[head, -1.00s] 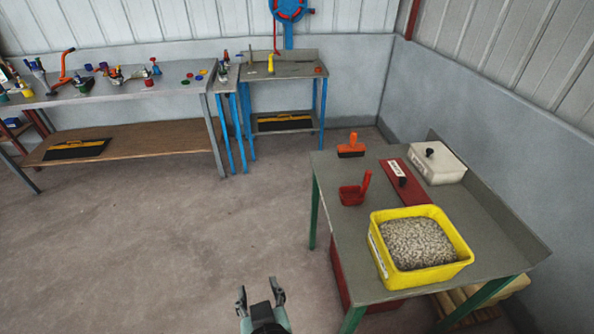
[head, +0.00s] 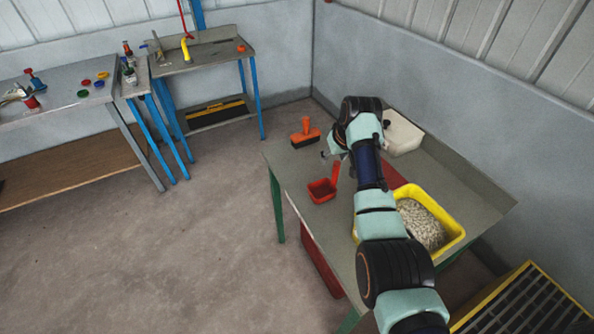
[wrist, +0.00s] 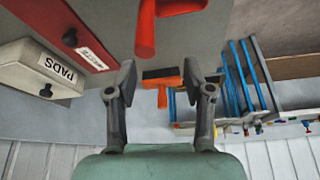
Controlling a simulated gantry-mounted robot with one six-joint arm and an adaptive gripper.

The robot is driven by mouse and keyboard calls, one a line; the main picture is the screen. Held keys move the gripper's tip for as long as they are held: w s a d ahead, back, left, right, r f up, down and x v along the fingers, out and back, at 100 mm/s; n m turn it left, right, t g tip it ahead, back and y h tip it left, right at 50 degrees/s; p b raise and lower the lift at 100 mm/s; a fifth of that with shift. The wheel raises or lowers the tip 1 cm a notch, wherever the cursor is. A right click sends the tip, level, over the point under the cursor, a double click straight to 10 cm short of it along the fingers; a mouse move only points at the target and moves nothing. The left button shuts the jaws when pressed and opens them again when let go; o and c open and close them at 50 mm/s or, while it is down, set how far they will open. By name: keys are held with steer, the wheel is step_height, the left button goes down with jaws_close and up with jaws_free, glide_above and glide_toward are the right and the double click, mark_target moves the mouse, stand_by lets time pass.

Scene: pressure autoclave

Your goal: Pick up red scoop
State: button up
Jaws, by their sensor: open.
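The red scoop (head: 322,190) rests on the green-legged table near its left edge, handle pointing up. In the wrist view the scoop (wrist: 180,6) is cut off by the top edge, with its handle (wrist: 146,30) hanging into view above the fingertips. My gripper (wrist: 160,74) is open and empty, its two fingers apart. The handle lies in the picture between the finger lines but beyond the tips, and I see no contact. In the head view my arm reaches over the table and mostly hides the gripper, close to the scoop handle.
An orange brush (head: 305,133) stands behind the scoop and shows between the fingers in the wrist view. A yellow tub (head: 458,236) of pellets, a red box lid (head: 396,180) and a white PADS box (head: 403,135) are to the right.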

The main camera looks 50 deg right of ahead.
mark_target(338, 165)
steer(key=shift+s+d+f, duration=0.1)
steer(key=shift+s+f, duration=0.3)
steer(key=shift+s, duration=0.2)
steer(key=shift+s+f, duration=0.35)
steer(key=shift+s, duration=0.2)
steer(key=shift+w+d+f+b, duration=0.4)
steer(key=shift+w+f+b, duration=0.25)
steer(key=shift+f, duration=0.2)
steer(key=shift+s+f, duration=0.1)
steer(key=shift+f, duration=0.2)
steer(key=b+x, duration=0.5)
steer(key=shift+r, duration=0.1)
jaws_close()
steer(key=shift+r, duration=0.1)
